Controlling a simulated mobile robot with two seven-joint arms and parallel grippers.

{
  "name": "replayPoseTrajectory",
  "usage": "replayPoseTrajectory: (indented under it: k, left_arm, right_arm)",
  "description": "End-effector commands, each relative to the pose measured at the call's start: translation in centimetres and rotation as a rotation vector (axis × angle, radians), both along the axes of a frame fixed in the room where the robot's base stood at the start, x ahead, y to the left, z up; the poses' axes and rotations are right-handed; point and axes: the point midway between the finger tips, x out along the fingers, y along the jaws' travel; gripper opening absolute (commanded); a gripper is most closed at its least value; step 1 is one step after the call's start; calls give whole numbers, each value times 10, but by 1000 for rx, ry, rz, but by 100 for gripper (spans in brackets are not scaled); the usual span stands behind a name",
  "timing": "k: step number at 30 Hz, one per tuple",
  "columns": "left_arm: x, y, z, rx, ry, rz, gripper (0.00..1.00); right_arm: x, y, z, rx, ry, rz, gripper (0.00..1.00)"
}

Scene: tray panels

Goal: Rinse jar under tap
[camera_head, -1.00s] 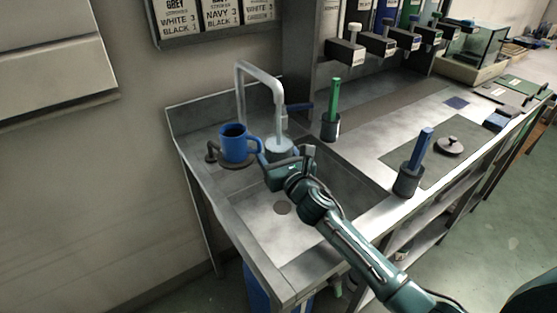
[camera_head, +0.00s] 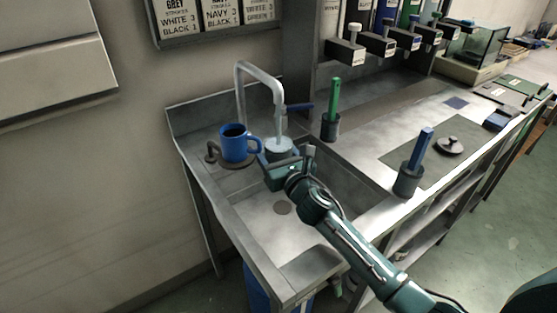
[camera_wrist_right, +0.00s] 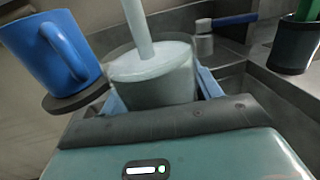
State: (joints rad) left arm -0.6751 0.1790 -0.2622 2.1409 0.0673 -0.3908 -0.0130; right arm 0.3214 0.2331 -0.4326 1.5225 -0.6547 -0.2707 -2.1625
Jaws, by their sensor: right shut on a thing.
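The jar (camera_head: 279,147) is a pale, greyish cylinder under the end of the tap (camera_head: 262,80). In the right wrist view the jar (camera_wrist_right: 153,80) looks upright, and a pale column (camera_wrist_right: 137,28), water or the spout's end, meets its top. My right gripper (camera_head: 278,158) is shut on the jar, with a blue finger on each side of it in the right wrist view. The gripper's body hides the jar's lower part. The blue tap lever (camera_head: 299,107) is behind and to the right of the spout. My left gripper is not in view.
A blue mug (camera_head: 234,144) stands on a dark round stand (camera_head: 238,163) left of the jar. The sink basin (camera_head: 262,222) lies below. Pots with a green-handled tool (camera_head: 331,127) and a blue-handled tool (camera_head: 408,180) stand on the counter to the right.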

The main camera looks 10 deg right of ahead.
Motion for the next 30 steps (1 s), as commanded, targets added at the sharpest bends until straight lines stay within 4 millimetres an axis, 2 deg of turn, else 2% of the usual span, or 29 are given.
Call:
replayPoseTrajectory:
  k: [5, 30]
  left_arm:
    - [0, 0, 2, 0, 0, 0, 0]
    - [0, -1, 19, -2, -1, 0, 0]
  right_arm:
    - [-3, -1, 3, 1, -5, 1, 33]
    - [-56, -20, 3, 1, -4, 1, 33]
